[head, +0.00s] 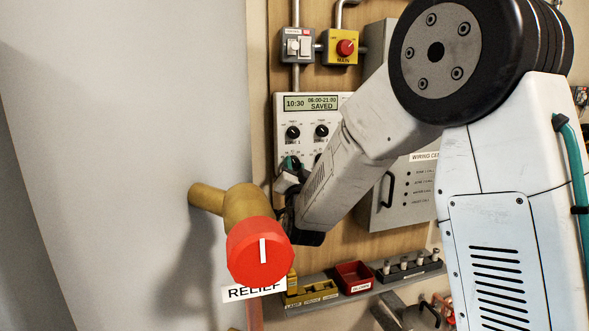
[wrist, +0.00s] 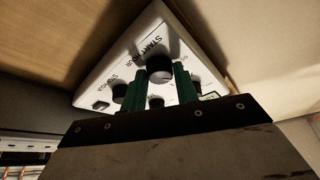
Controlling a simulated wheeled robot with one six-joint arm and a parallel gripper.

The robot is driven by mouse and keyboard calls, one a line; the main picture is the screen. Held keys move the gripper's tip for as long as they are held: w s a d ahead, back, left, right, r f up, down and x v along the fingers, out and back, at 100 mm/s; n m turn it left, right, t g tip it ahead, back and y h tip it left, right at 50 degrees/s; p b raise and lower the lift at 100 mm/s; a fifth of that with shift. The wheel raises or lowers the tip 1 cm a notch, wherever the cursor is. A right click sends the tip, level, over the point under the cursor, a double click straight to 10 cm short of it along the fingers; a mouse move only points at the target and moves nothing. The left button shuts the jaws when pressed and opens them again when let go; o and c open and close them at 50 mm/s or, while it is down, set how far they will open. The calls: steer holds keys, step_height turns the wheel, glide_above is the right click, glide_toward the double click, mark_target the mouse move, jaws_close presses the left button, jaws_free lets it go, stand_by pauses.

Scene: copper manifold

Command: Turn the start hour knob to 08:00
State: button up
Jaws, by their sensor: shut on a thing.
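The start hour knob (wrist: 159,70) is a black round knob with a pale face edge, under the upside-down START HOUR label in the wrist view. My gripper (wrist: 161,80) has its green fingers on either side of this knob, shut on it. In the head view my gripper (head: 290,165) reaches the lower left of the white controller (head: 284,110) and hides the knob there. The controller's display (head: 310,103) reads 10:30, 06:00-21:00 and SAVED. The knob's pointer cannot be made out.
Other black knobs sit close by on the controller, two in its upper row (head: 292,132). A red RELIEF knob on a brass pipe (head: 260,250) stands in front, left of my forearm. A grey wiring cabinet (head: 405,195) is to the right. A tool rail with a red bin (head: 354,277) runs below.

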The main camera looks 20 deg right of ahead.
steer(key=shift+m, duration=0.4)
steer(key=m+g+h, duration=0.1)
steer(key=m, duration=0.2)
steer(key=m+g+h, duration=0.1)
steer(key=m, duration=0.3)
steer(key=shift+a+r, duration=0.2)
steer(key=m+g, duration=0.1)
steer(key=m, duration=0.1)
steer(key=m+g, duration=0.1)
steer(key=m, duration=0.2)
steer(key=shift+r+m+g+h, duration=0.2)
steer(key=shift+m+g+h, duration=0.1)
steer(key=o, duration=1)
steer(key=shift+c, duration=0.2)
